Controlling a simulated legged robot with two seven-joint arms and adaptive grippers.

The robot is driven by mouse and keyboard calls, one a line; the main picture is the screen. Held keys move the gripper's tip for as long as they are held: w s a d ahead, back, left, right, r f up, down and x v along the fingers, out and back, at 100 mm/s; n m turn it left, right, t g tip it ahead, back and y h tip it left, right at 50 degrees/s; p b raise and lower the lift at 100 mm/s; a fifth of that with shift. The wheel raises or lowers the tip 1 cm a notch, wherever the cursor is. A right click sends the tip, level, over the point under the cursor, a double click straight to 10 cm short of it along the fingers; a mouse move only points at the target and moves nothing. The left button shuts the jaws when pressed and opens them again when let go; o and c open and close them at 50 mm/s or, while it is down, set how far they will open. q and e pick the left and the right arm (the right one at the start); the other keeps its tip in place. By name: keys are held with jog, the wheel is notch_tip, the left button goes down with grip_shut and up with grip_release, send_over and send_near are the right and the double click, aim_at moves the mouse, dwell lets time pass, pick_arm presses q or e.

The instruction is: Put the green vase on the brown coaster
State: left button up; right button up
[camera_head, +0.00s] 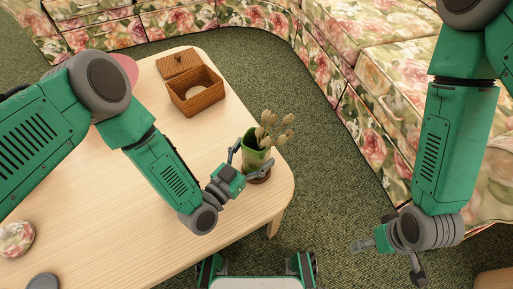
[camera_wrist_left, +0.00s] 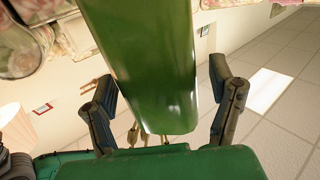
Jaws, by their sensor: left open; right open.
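The green vase (camera_head: 251,149), with pale buds on stems, stands near the table's right corner. The brown coaster (camera_head: 261,179) shows at the vase's foot, partly hidden by my gripper; the vase appears to be on it, but the contact is hidden. My left gripper (camera_head: 254,161) is open, its fingers on either side of the vase. In the left wrist view the vase (camera_wrist_left: 145,60) fills the space between the two spread fingers, with gaps visible beside it. My right gripper (camera_head: 388,262) is open and empty, off the table at the lower right.
The wooden table (camera_head: 150,115) holds an open brown box (camera_head: 196,97) at the back, a floral round object (camera_head: 17,238) and a grey disc (camera_head: 43,281) at the left. Floral sofas (camera_head: 330,50) border the back and right. Green carpet (camera_head: 325,190) lies between.

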pick_arm(q)
jog(key=p+v, duration=0.3)
jog(key=v, duration=0.8)
